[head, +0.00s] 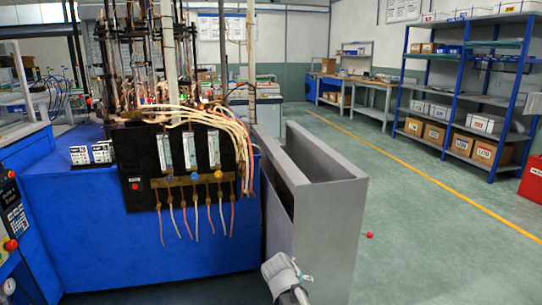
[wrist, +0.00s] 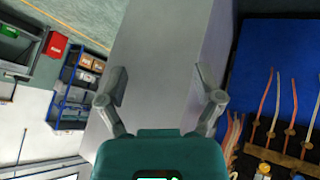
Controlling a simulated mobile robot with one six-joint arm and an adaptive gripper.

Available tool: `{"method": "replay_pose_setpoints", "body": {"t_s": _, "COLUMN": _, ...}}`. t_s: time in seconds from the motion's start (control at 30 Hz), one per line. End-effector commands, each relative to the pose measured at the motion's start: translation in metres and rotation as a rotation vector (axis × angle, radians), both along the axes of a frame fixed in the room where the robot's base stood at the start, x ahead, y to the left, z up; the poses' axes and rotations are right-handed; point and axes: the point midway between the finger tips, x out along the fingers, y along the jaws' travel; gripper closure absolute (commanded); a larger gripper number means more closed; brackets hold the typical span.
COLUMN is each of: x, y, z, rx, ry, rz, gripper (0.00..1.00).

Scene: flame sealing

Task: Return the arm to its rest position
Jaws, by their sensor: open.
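My gripper (wrist: 162,82) shows in the wrist view with its two fingers spread wide apart and nothing between them. Behind the fingers is the plain grey wall of a tall metal bin (wrist: 160,35), and the wrist view is turned on its side. In the head view a grey-white part of my arm shows at the bottom edge, in front of the grey bin (head: 335,240). The gap between the arm and the bin cannot be told. The rest of the arm is out of the head view.
A blue machine (head: 100,235) with a black panel (head: 143,165), hoses and burners stands left of the bin. A small red ball (head: 370,235) lies on the floor. Blue shelves (head: 452,95) with boxes and a red box (head: 533,178) stand at right. The green floor between is clear.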

Motion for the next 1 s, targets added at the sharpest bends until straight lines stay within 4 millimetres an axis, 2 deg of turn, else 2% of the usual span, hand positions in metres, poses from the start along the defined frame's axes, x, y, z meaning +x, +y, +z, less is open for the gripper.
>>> {"method": "replay_pose_setpoints", "body": {"t_s": 0.03, "x": -0.015, "y": -0.016, "z": -0.007, "rx": 0.019, "ry": 0.057, "rz": -0.013, "gripper": 0.15}}
{"method": "replay_pose_setpoints", "body": {"t_s": 0.2, "x": -0.058, "y": -0.049, "z": -0.027, "rx": 0.109, "ry": 0.258, "rz": -0.012, "gripper": 0.15}}
{"method": "replay_pose_setpoints", "body": {"t_s": 0.33, "x": -0.087, "y": -0.064, "z": -0.036, "rx": 0.188, "ry": 0.381, "rz": 0.012, "gripper": 0.15}}
{"method": "replay_pose_setpoints", "body": {"t_s": 0.5, "x": -0.114, "y": -0.073, "z": -0.042, "rx": 0.274, "ry": 0.487, "rz": 0.054, "gripper": 0.15}}
{"method": "replay_pose_setpoints", "body": {"t_s": 0.77, "x": -0.146, "y": -0.082, "z": -0.044, "rx": 0.389, "ry": 0.593, "rz": 0.120, "gripper": 0.15}}
{"method": "replay_pose_setpoints", "body": {"t_s": 1.0, "x": -0.143, "y": -0.080, "z": -0.016, "rx": 0.386, "ry": 0.591, "rz": 0.121, "gripper": 0.15}}
